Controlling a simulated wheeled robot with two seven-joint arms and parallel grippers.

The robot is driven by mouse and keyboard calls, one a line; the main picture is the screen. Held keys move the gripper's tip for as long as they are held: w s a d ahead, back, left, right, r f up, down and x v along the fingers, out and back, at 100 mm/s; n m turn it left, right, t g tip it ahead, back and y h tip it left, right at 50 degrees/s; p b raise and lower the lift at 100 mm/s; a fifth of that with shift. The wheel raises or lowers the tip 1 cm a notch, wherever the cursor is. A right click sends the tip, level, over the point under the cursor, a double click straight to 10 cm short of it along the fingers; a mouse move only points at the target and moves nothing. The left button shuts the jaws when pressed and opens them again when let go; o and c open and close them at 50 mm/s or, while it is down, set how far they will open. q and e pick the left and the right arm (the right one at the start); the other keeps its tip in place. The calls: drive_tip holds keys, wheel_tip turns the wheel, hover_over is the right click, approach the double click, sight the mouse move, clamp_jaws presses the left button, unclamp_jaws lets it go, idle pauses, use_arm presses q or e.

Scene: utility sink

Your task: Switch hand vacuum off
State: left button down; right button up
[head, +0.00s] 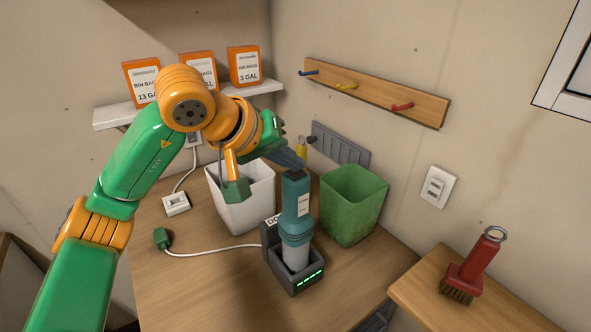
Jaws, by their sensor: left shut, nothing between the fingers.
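The hand vacuum (297,212), teal above and pale grey below, stands upright in a dark dock (302,287) on the wooden counter. A small white label is on the vacuum's body. My left gripper (301,168) reaches in from the left above the counter. Its dark fingers are shut and empty, with the tips at or just behind the vacuum's dark top. I cannot tell whether they touch it. The switch on the vacuum cannot be made out. My right gripper is not in view.
A white bin (238,205) and a green bin (352,205) stand behind the vacuum, on either side. A green plug (161,238) with a white cable lies on the counter at left. A red brush (474,268) stands on a wooden surface at right. The left front counter is clear.

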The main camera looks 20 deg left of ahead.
sight(292, 176)
use_arm(q)
drive_tip(key=shift+r+p, duration=0.4)
drive_tip(key=shift+r, duration=0.1)
wheel_tip(292, 176, up, 6)
drive_tip(key=p, duration=0.5)
drive_tip(key=shift+p, duration=0.4)
